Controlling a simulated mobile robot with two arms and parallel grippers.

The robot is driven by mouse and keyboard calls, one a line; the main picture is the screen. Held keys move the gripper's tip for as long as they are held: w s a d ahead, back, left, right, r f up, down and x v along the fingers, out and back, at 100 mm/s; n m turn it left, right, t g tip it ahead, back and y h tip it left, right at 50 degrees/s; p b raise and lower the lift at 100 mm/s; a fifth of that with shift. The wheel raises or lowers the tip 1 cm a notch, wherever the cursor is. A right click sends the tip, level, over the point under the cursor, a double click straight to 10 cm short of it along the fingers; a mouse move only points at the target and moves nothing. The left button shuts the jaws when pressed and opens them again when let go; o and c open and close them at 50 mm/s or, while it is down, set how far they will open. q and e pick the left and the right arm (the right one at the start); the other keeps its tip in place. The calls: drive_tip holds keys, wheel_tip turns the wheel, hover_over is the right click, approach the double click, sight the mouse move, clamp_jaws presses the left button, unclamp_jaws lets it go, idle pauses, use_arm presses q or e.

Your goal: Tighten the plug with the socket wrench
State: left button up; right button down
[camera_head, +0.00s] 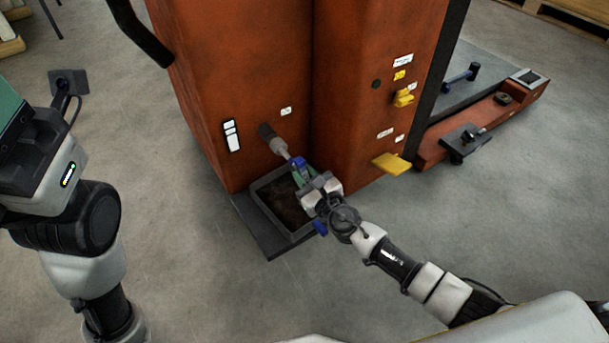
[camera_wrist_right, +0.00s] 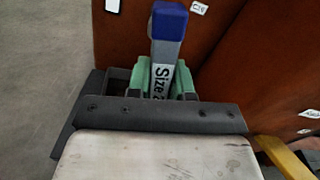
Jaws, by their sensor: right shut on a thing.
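The socket wrench has a grey handle marked "Size" and a blue head (camera_head: 297,163); the blue head also shows in the right wrist view (camera_wrist_right: 169,22). My right gripper (camera_head: 303,178) is shut on the handle, its green fingers on both sides. The wrench head is at the end of a pale fitting with a dark round base (camera_head: 266,131) on the orange machine, apparently the plug; I cannot tell whether the socket is seated on it. Another blue part (camera_head: 320,228) shows below the gripper. My left gripper (camera_head: 14,112) is cut off at the left edge, its jaws unclear.
The orange machine (camera_head: 240,60) fills the middle. A grey tray (camera_head: 265,211) with dark contents lies below the fitting. Yellow parts (camera_head: 392,163) stick out at the right, close to my right arm. A low orange beam (camera_head: 515,110) extends right.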

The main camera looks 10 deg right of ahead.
drive_tip(key=shift+s, duration=0.1)
drive_tip(key=shift+v, duration=1.65)
drive_tip(key=v, duration=0.6)
drive_tip(key=shift+r, duration=0.1)
drive_tip(key=v, duration=0.7)
drive_tip(key=shift+b, duration=0.35)
